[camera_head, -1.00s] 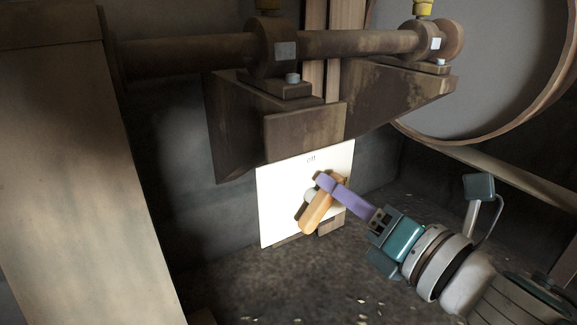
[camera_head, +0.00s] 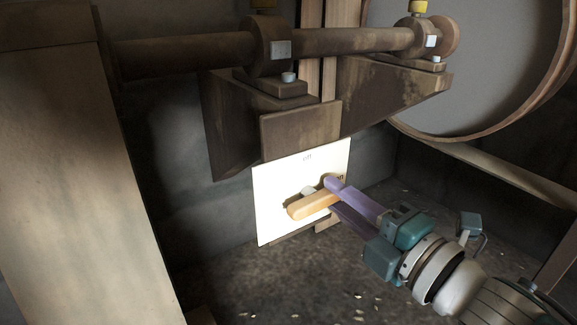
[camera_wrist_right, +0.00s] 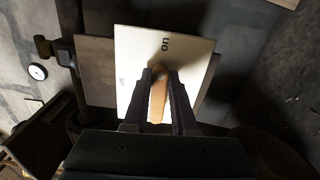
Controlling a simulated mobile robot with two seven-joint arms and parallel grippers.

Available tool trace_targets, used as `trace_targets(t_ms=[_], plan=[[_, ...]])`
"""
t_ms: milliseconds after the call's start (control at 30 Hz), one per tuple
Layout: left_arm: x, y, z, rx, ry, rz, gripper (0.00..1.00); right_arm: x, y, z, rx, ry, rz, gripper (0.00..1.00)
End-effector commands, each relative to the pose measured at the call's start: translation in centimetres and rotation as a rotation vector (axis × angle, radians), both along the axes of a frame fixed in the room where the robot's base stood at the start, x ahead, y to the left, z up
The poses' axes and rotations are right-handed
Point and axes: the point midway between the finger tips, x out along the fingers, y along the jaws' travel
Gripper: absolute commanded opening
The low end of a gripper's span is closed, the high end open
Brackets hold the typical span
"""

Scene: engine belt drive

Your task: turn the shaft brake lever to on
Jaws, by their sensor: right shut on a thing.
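The shaft brake lever (camera_head: 312,205) is an orange-tan bar in front of a white plate (camera_head: 270,218). In the head view it lies near level, its right end slightly higher. The word "off" shows at the plate's top. My right gripper (camera_head: 334,194), with purple-looking fingers, comes from the lower right and is shut on the lever's right part. In the right wrist view the lever (camera_wrist_right: 157,100) sits between my two dark fingers (camera_wrist_right: 160,84). There, "on" reads just beyond the lever's end and "off" lies to its left. My left gripper is not in view.
A brown shaft (camera_head: 190,52) in bearing blocks runs above the plate on a bracket (camera_head: 300,128). A large wheel (camera_head: 470,138) stands at the upper right. A thick post (camera_head: 75,180) fills the left side. The speckled floor (camera_head: 270,295) below is open.

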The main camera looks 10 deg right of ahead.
Motion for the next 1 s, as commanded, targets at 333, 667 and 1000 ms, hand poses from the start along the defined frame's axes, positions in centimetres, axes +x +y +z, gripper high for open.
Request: trace_targets(t_ms=[333,667,1000], plan=[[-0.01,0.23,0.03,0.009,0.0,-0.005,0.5,0.03,0.01,-0.12,0.066,0.022,0.001,0.0],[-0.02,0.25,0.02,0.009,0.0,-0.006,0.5,0.01,0.02,-0.15,0.069,0.024,0.0,0.0],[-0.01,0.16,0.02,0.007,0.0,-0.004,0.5,0.01,0.01,-0.17,0.067,0.024,0.0,0.55]])
